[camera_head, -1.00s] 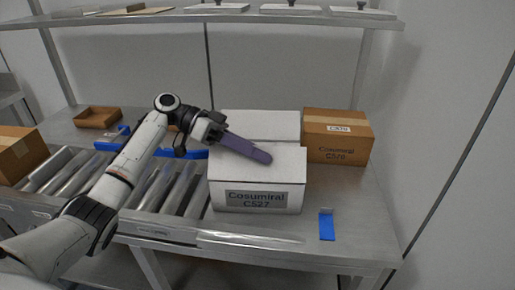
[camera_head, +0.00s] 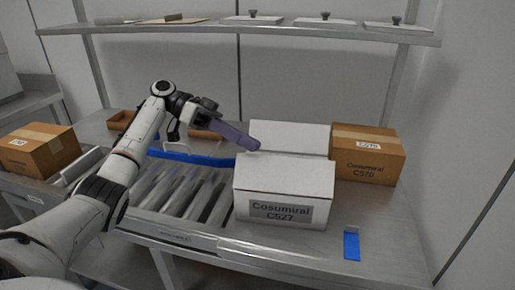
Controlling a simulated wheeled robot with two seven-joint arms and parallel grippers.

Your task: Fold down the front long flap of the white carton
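The white carton (camera_head: 285,178), labelled Cosumiral C527, stands on the steel table near its front edge. The front half of its top looks level, with the front long flap (camera_head: 280,174) lying flat over it. A white panel (camera_head: 292,138) stands up behind it, apparently the rear long flap. My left gripper (camera_head: 208,120) is to the upper left of the carton, shut on a long purple bar (camera_head: 234,134). The bar's tip is at the carton's upper left corner; whether it touches cannot be told. My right gripper is not in view.
A brown carton (camera_head: 367,166) labelled C570 stands just right of the white one. Rollers (camera_head: 183,192) and a blue rail (camera_head: 190,157) lie to the left, with another brown carton (camera_head: 42,155) beyond. A blue piece (camera_head: 351,244) is at front right. A shelf (camera_head: 270,32) spans above.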

